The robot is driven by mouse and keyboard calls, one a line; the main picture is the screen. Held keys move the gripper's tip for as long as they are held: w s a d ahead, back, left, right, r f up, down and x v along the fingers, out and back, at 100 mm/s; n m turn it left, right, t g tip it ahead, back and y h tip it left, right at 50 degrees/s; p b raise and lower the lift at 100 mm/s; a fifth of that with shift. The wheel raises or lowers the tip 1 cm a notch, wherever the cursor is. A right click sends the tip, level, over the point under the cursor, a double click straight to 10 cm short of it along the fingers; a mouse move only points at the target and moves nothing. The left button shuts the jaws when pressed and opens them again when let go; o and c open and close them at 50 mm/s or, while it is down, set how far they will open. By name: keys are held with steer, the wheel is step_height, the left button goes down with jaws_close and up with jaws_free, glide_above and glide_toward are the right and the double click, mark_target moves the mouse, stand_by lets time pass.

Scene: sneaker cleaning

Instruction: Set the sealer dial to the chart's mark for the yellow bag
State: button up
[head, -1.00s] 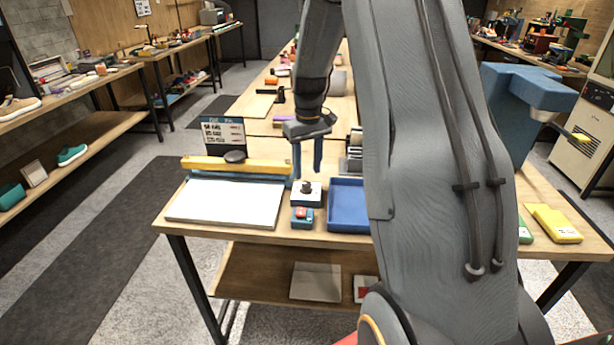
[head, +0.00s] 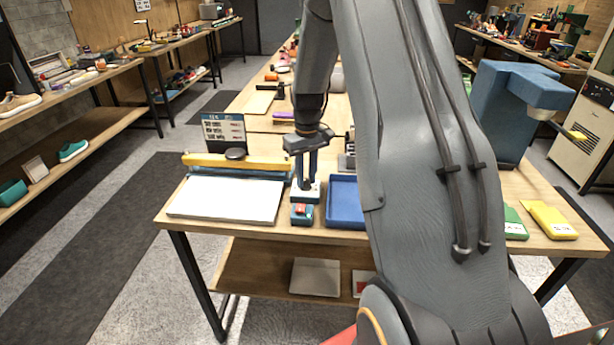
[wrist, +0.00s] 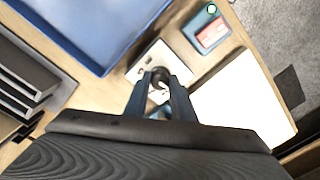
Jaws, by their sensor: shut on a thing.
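The sealer dial is a small dark knob (wrist: 160,75) on a white box (wrist: 142,68), seen in the wrist view. In the head view the white box (head: 299,193) stands between the sealer and a blue tray. My gripper (head: 304,186) points down over it, and in the wrist view my gripper (wrist: 161,88) is shut on the knob. The dial's marks are too small to read. The chart (head: 223,131) stands behind the sealer (head: 225,197), its text unreadable. A yellow bag (head: 550,221) lies at the table's right end, with a green one (head: 514,224) beside it.
A blue tray (head: 345,203) sits right of the white box. A blue machine (head: 520,95) stands at right. My arm hides the table's middle.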

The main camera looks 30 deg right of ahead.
mark_target(307, 180)
steer(key=shift+m, duration=0.3)
steer(key=m, duration=0.3)
steer(key=shift+m, duration=2)
steer(key=shift+r, duration=0.1)
steer(key=o, duration=1)
steer(key=shift+d, duration=0.15)
steer(key=shift+o, duration=0.3)
steer(key=shift+r+b, duration=1.2)
steer(key=shift+r, duration=2.65)
